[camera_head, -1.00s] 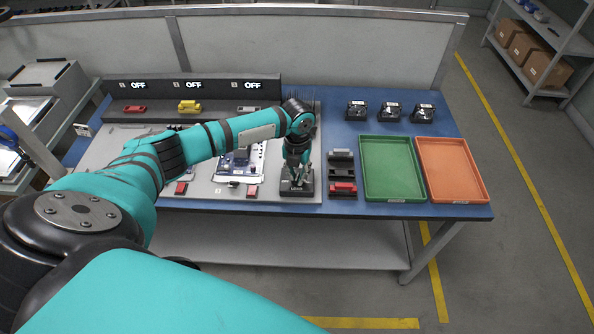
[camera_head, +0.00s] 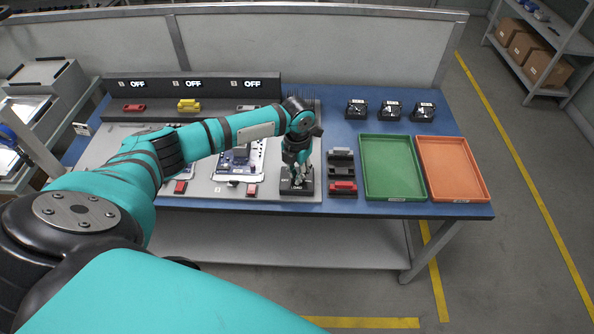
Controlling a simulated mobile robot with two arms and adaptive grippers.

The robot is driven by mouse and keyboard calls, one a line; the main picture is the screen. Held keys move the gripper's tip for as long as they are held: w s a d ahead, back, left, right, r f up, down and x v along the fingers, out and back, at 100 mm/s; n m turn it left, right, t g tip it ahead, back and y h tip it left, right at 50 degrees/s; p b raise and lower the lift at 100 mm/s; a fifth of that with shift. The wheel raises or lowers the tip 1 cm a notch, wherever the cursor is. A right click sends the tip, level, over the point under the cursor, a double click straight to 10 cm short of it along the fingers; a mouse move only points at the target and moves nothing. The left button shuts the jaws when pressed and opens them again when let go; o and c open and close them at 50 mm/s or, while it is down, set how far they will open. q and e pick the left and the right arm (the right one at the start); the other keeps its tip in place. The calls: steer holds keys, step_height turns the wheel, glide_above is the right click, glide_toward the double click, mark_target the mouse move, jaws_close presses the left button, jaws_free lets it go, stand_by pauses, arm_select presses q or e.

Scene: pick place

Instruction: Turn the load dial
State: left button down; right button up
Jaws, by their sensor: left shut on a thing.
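The load dial sits on a black box (camera_head: 297,189) with a white label along its front edge, at the right front of the grey board (camera_head: 216,193). My left gripper (camera_head: 297,178) points down over the top of this box and is shut on the dial. The fingers and wrist hide most of the dial, so its pointer cannot be read. My right gripper is not in view.
A black and red fixture (camera_head: 342,172) stands close to the right of the box. A green tray (camera_head: 393,198) and an orange tray (camera_head: 458,197) lie further right. Several black devices (camera_head: 390,111) stand behind the trays. Three displays (camera_head: 194,84) at the back read OFF.

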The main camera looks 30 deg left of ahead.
arm_select(q)
steer(key=c, duration=1.4)
jaws_free()
step_height(320, 180, up, 12)
